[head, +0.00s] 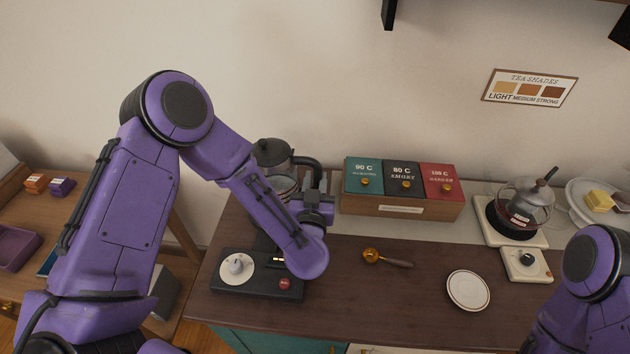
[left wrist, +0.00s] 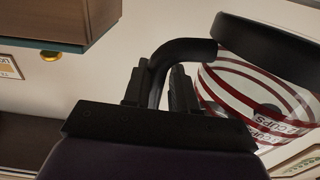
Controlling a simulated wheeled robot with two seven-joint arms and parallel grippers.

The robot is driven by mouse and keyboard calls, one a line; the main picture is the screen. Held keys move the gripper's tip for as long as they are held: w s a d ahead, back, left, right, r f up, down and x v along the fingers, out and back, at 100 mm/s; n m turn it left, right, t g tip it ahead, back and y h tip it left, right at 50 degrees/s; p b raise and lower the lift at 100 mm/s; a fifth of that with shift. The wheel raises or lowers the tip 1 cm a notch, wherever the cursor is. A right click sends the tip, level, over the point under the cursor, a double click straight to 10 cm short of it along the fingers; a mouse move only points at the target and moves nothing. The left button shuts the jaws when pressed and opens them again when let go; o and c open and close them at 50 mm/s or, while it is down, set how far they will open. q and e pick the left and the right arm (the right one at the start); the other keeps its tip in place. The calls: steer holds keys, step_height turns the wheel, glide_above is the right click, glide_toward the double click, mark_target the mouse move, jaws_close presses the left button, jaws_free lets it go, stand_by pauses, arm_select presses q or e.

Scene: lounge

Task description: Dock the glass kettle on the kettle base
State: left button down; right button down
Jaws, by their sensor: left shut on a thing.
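The glass kettle (head: 272,155) has a black lid and a black handle; my left arm partly covers its lower body. In the left wrist view the kettle (left wrist: 240,95) shows red bands and cup markings. My left gripper (head: 318,207) is shut on the kettle's handle, which runs between the fingers (left wrist: 160,90). The black kettle base (head: 230,289), with a pale dial and a red button, is on the counter below and in front of the kettle. My arm hides where kettle and base meet, so I cannot tell whether they touch. My right gripper is out of view.
A tea box (head: 400,208) with teal, black and red lids stands right of the kettle. A brass scoop (head: 372,256) and a white saucer (head: 468,290) lie on the counter. A pot (head: 522,200) stands on a burner at right. Bare counter surrounds the scoop.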

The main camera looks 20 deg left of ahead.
arm_select(q)
steer(key=shift+f, duration=0.15)
steer(key=shift+f+b, duration=0.4)
steer(key=shift+b, duration=0.1)
steer(key=c, duration=0.9)
jaws_free()
steer(key=shift+s, duration=0.15)
steer(key=shift+r+p, duration=0.4)
steer(key=shift+s+d+r, duration=0.1)
steer(key=shift+s+d, duration=0.1)
steer(key=b+v, duration=0.4)
steer(key=v, duration=0.7)
steer(key=shift+s, duration=0.25)
